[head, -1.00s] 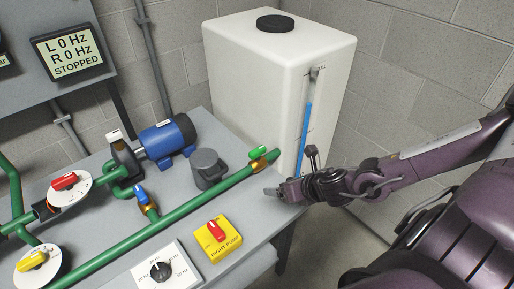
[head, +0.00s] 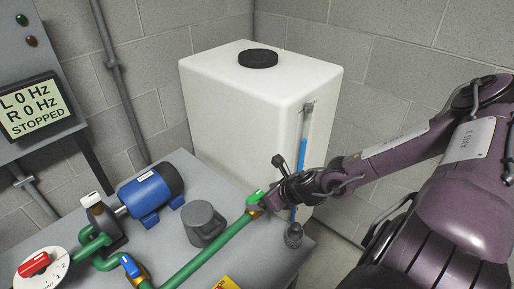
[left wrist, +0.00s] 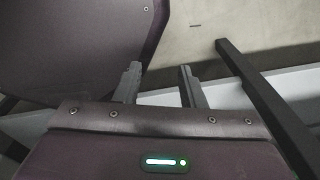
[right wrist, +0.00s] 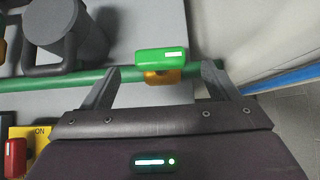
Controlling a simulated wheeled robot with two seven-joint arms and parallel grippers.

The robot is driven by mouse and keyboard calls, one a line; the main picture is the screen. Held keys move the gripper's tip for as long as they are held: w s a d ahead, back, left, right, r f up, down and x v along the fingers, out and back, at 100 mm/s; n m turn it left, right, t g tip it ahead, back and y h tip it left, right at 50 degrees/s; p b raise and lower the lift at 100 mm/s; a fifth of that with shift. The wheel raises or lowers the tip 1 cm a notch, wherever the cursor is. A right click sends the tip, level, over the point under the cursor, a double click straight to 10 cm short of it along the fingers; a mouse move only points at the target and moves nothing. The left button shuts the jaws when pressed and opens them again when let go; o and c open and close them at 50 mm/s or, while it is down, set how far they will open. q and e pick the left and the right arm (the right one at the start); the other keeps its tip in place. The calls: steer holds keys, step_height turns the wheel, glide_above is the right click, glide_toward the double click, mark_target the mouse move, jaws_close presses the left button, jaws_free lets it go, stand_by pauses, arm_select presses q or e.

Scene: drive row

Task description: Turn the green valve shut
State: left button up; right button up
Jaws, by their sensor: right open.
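The green valve has a green handle (head: 254,197) on a brass body (right wrist: 162,77), at the right end of the green pipe (head: 208,252). In the right wrist view the handle (right wrist: 161,62) lies roughly along the pipe. My right gripper (head: 263,200) is at the valve in the head view and partly hides it. In the right wrist view my right gripper (right wrist: 162,71) is open, with one finger on each side of the valve and gaps to the handle. My left gripper (left wrist: 159,69) shows only in the left wrist view, open and empty.
A grey mug-like vessel (head: 204,224) stands beside the pipe. A blue-handled valve (head: 130,266), a blue motor (head: 152,195) and a red-handled valve (head: 34,264) are further left. A white tank (head: 240,110) stands behind the table. The display (head: 36,107) reads STOPPED.

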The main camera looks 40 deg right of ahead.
mark_target(256, 197)
steer(key=x, duration=0.3)
steer(key=shift+w+f, duration=0.25)
steer(key=shift+w, duration=0.1)
steer(key=shift+w+f, duration=0.1)
steer(key=shift+w, duration=0.05)
steer(key=shift+c, duration=0.4)
steer(key=c, duration=0.9)
arm_select(q)
steer(key=shift+w+d, duration=0.15)
steer(key=shift+w, duration=0.5)
